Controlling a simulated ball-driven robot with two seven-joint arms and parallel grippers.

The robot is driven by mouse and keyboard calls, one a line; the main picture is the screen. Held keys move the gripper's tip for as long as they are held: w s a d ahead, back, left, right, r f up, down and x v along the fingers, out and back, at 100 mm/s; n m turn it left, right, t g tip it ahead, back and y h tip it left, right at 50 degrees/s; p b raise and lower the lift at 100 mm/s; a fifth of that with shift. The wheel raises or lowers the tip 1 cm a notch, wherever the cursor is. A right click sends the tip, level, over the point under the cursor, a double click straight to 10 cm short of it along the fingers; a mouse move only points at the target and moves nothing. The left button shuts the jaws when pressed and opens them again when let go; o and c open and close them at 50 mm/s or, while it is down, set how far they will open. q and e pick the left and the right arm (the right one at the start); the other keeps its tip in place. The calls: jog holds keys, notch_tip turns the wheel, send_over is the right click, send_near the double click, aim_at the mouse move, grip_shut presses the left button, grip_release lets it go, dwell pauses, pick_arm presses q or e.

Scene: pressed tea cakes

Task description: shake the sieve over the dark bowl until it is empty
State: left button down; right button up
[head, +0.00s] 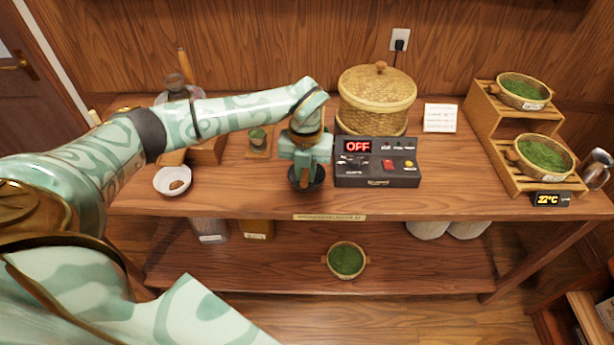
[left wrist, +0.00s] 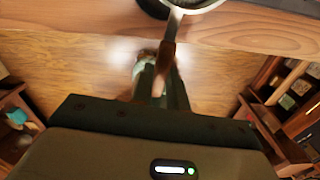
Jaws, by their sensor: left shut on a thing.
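My left gripper (head: 306,172) is above the table near its front edge, at the dark bowl (head: 318,184). In the left wrist view, the gripper (left wrist: 160,88) is shut on the brown handle (left wrist: 168,50) of the sieve. The sieve's pale metal rim (left wrist: 186,9) is cut off at the top of that view. A dark round edge beside it looks like the bowl (left wrist: 152,8). In the head view my gripper hides most of the sieve and part of the bowl. I cannot see what the sieve holds. My right gripper is in neither view.
A black control box (head: 376,178) reading OFF stands close right of the bowl. A lidded wicker basket (head: 375,105) is behind it. A white bowl (head: 172,187) with something brown stands to the left. Round green-filled baskets (head: 543,155) sit on a stepped wooden rack at right.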

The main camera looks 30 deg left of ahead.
pick_arm(q)
jog(key=shift+n, duration=0.7)
jog(key=shift+f, duration=0.25)
notch_tip(320, 180, down, 5)
jog(key=b, duration=0.4)
jog(key=shift+r+b, duration=0.15)
jog(key=shift+b, duration=0.2)
jog(key=shift+s, duration=0.1)
